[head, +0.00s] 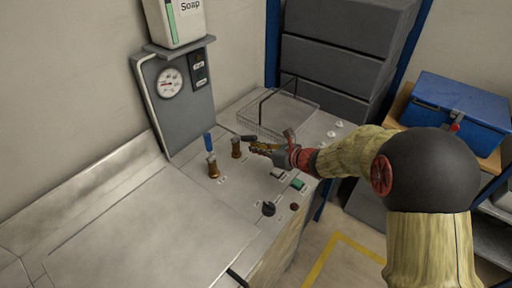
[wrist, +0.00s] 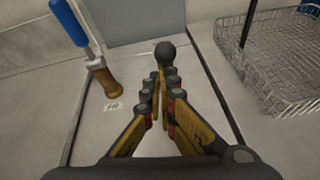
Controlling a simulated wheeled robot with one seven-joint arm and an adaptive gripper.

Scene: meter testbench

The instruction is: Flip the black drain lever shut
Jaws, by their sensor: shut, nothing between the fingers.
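The black drain lever (head: 248,138) sits on a brass valve (head: 236,150) on the metal bench. In the head view its handle lies roughly level and points right, toward my gripper. In the wrist view its dark rounded end (wrist: 165,51) shows just beyond my fingertips; the rest of it is mostly hidden. My gripper (head: 256,147) is shut and empty, with its fingers (wrist: 160,82) close to the lever. I cannot tell whether they touch it.
A blue lever (head: 208,142) stands upright on a second brass valve, left of the black one; it also shows in the wrist view (wrist: 70,22). A wire basket (head: 290,108) is behind. A gauge panel (head: 183,110) rises at the back left. The bench top (head: 140,225) is clear at the left.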

